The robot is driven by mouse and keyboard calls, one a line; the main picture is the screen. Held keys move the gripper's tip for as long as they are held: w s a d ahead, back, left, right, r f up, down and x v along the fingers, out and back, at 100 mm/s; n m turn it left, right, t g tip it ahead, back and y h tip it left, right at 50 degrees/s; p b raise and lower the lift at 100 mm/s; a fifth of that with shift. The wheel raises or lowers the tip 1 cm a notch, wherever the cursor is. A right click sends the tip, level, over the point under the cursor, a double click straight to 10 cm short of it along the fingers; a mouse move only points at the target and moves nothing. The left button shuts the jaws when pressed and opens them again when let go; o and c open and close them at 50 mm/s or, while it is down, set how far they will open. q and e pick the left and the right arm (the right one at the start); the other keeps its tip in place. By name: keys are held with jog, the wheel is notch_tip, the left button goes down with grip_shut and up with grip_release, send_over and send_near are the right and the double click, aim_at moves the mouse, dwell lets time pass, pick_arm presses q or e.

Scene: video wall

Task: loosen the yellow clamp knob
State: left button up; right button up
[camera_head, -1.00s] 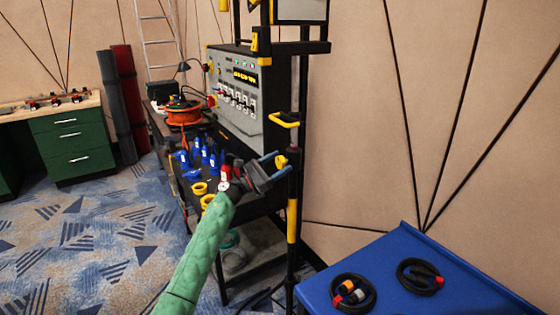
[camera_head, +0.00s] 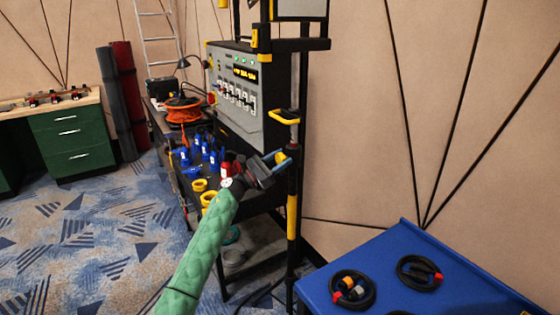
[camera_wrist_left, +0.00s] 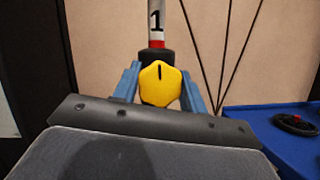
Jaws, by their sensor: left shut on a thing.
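The yellow clamp knob (camera_wrist_left: 160,84) is a rounded lobed cap with a dark mark near its top, in the middle of the left wrist view. It sits on a black collar (camera_wrist_left: 155,60) on an upright pole marked with a 1 (camera_wrist_left: 156,18). My left gripper (camera_wrist_left: 161,90) has its blue fingers on both sides of the knob and is shut on it. My right gripper is in neither view.
A rack panel (camera_head: 236,90) and a cart shelf with blue connectors (camera_head: 208,150) stand to the left. A blue table (camera_head: 400,270) with coiled cables (camera_head: 352,290) is at the lower right.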

pick_arm(q)
jog(key=n+t, duration=0.1)
jog(key=n, duration=0.1)
jog(key=shift+n+y, duration=0.4)
jog(key=shift+n+t+y, duration=0.4)
jog(key=shift+n+t, duration=0.2)
jog(key=shift+n, duration=0.5)
jog(key=shift+n+t+y+p, duration=0.4)
jog(key=shift+n+p, duration=0.2)
jog(key=shift+n, duration=0.55)
jog(key=shift+n+t+y+p, duration=0.4)
jog(key=shift+n+p, duration=0.15)
jog(key=shift+n, duration=0.6)
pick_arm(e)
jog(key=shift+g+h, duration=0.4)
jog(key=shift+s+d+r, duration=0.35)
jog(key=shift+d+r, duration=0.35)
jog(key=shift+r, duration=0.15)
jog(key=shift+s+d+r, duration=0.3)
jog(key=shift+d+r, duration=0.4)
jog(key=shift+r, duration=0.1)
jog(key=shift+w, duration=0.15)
pick_arm(q)
jog(key=o, duration=0.8)
jog(key=shift+c, duration=0.2)
jog(key=shift+o, duration=1.1)
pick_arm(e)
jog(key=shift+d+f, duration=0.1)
